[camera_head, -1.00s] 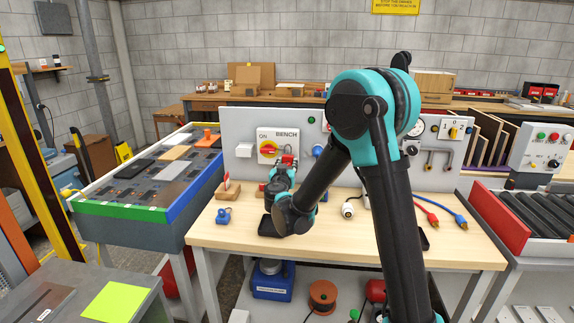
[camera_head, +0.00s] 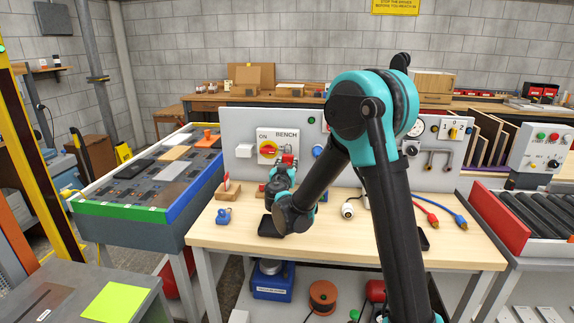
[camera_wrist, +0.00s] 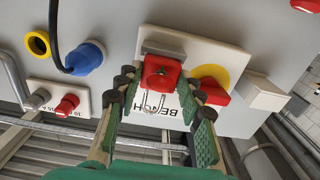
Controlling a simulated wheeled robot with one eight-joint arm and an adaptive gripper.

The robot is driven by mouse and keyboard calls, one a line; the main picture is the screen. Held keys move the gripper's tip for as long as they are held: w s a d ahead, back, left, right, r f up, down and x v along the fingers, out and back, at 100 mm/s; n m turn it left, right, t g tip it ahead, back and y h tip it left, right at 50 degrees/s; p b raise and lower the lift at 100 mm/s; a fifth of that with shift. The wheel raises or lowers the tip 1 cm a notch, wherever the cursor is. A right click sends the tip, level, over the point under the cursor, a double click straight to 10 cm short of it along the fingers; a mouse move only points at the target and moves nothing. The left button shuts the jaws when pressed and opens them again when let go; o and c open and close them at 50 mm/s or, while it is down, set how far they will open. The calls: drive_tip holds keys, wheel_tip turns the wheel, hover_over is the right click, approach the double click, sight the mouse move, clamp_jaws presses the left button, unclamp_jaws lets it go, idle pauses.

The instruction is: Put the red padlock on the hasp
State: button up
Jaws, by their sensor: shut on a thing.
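The red padlock (camera_wrist: 161,72) is held between the two fingertips of my gripper (camera_wrist: 158,82), close in front of the bench panel. Its thin metal shackle (camera_wrist: 153,122) shows against the white switch plate, whose BENCH lettering is partly covered. In the head view the padlock (camera_head: 288,159) is a small red patch above my gripper (camera_head: 284,173), just right of the red-and-yellow rotary switch (camera_head: 268,149). A grey metal piece (camera_wrist: 165,43) lies beside the padlock in the wrist view. I cannot make out the hasp clearly, nor whether the shackle touches it.
The rotary switch handle (camera_wrist: 215,92) is close beside one finger in the wrist view. A white box (camera_head: 244,150) and a blue plug (camera_wrist: 86,57) are also on the panel. A blue padlock (camera_head: 223,216) and a wooden block (camera_head: 228,191) stand on the bench.

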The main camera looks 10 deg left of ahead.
drive_tip(key=shift+w, duration=0.85)
drive_tip(key=o, duration=1.3)
drive_tip(key=s, duration=1.2)
drive_tip(key=shift+a, duration=0.15)
drive_tip(key=shift+c, duration=0.5)
